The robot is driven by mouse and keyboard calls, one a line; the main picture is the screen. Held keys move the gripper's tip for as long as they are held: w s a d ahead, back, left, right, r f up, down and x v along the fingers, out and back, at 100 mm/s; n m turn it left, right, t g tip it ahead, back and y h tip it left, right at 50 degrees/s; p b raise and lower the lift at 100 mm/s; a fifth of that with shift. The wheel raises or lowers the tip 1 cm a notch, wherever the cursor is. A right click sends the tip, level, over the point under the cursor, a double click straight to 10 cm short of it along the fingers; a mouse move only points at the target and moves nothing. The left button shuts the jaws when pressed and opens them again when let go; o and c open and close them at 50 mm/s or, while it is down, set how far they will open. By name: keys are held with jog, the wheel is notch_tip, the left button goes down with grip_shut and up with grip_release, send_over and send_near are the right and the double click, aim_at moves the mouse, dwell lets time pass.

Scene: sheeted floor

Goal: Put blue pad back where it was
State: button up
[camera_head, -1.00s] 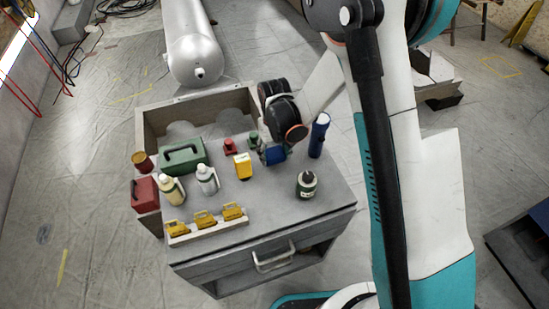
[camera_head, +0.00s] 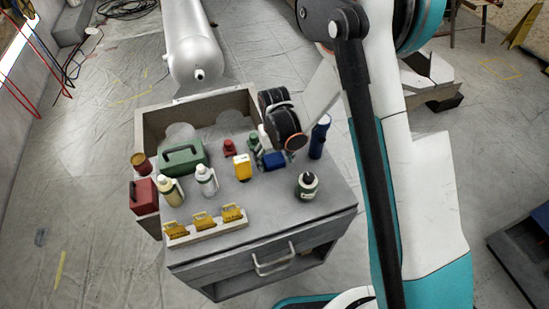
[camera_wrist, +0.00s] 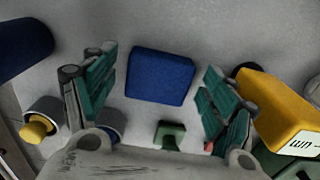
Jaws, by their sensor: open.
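The blue pad (camera_head: 274,160) lies on the grey cabinet top, between the yellow box and the tall blue cylinder. In the wrist view the blue pad (camera_wrist: 160,76) sits between my spread green fingers, with a gap on either side. My gripper (camera_head: 268,152) is open and empty, just behind and above the pad in the head view. The wrist view also shows my gripper (camera_wrist: 155,86), with its fingers well apart. The pad's underside is hidden.
A yellow box (camera_head: 242,168) and a dark blue cylinder (camera_head: 318,137) flank the pad closely. Small green (camera_head: 254,140) and red (camera_head: 229,148) items stand behind. The cabinet's front middle is clear.

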jog(key=shift+r, duration=0.15)
notch_tip(320, 180, up, 12)
jog(key=p, duration=0.5)
notch_tip(320, 180, up, 17)
jog(key=m+t, duration=0.1)
jog(key=t, duration=0.2)
send_over(275, 161)
jog(key=s+d, duration=0.7)
jog(key=d, duration=0.2)
jog(key=s+d+r+m+t, duration=0.1)
jog(key=s+d+r+t, duration=0.1)
jog(key=s, duration=0.4)
jog(key=s+d+r+m+t, duration=0.1)
jog(key=s+d+r+t, duration=0.1)
jog(key=s+d+r, duration=0.2)
jog(key=s+d, duration=0.1)
jog(key=s, duration=0.2)
jog(key=shift+d, duration=0.15)
jog(key=shift+s, duration=0.1)
